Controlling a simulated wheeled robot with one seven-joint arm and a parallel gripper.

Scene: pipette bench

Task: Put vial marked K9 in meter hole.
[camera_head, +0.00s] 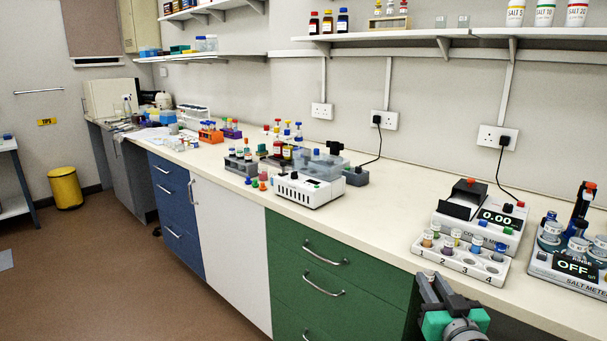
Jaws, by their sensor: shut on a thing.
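My gripper (432,280) is at the lower right, in front of the bench edge and just below the numbered rack. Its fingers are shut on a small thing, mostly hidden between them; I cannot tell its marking. A white rack (480,268) numbered 1 to 4 holds several small vials with coloured contents, such as an orange one (427,241). No K9 label is readable. Behind the rack stands a white meter (482,235) showing 0.00, with a dark lid part (466,199). Its hole is not clearly visible. A salt meter (572,268) showing OFF stands at the right edge.
A white instrument (309,190), small racks and bottles crowd the bench further left. The bench top (385,202) between that instrument and the meter is clear. Cables run up to wall sockets (497,137). Shelves with bottles hang above.

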